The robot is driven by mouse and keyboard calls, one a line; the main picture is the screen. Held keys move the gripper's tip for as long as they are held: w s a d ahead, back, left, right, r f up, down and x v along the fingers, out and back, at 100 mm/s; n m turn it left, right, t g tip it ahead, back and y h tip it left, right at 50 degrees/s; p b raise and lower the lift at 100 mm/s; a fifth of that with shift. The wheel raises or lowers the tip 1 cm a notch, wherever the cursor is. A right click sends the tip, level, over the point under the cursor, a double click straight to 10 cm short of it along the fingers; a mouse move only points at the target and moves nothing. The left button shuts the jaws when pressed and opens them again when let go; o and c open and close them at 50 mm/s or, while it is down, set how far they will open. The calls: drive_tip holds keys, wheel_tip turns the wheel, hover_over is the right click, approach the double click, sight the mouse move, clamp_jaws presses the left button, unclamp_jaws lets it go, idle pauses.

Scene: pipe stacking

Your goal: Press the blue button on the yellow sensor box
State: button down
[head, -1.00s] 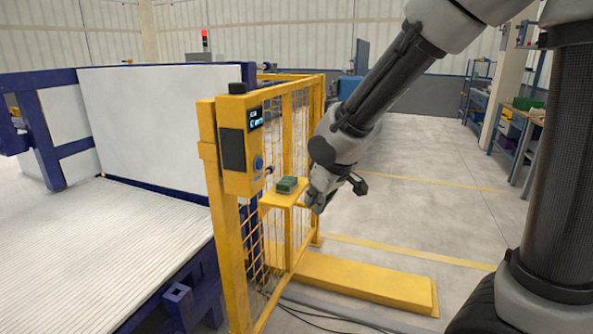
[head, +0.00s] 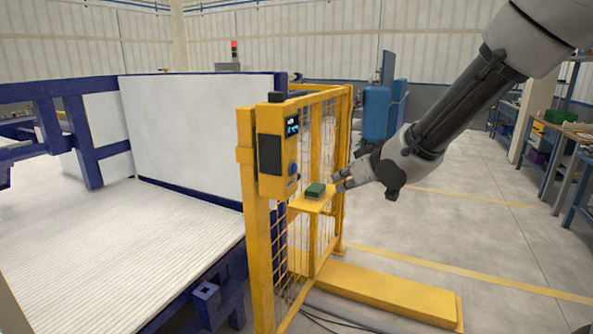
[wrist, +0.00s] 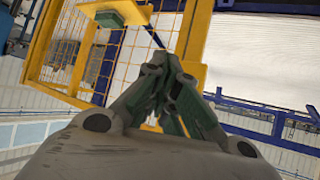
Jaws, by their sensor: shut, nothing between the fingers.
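The yellow sensor box (head: 272,152) is mounted on a yellow post, with a small lit display and a dark panel on its face. The round blue button (head: 293,169) sits on the box's face below the display. My gripper (head: 338,181) is shut and empty, to the right of the box and slightly lower than the button, apart from it. In the wrist view my gripper's fingertips (wrist: 163,62) are together, pointing toward the yellow post. I cannot make out the button in the wrist view.
A yellow shelf (head: 308,205) with a green block (head: 315,190) on it juts out just below my fingertips. A yellow mesh fence (head: 325,130) stands behind. A yellow floor beam (head: 390,293) and cables lie below. A white conveyor bed (head: 120,250) is at left.

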sight(294, 169)
drive_tip(key=shift+a, duration=0.15)
drive_tip(key=w+a, duration=0.3)
drive_tip(key=a, duration=0.5)
drive_tip(key=shift+a, duration=0.15)
idle(1.4)
drive_tip(key=shift+w+a, duration=0.15)
drive_tip(key=shift+a, duration=0.1)
drive_tip(key=shift+w+a, duration=0.15)
drive_tip(key=shift+a, duration=0.2)
idle(0.6)
drive_tip(key=shift+s+d, duration=0.3)
drive_tip(key=shift+d, duration=0.45)
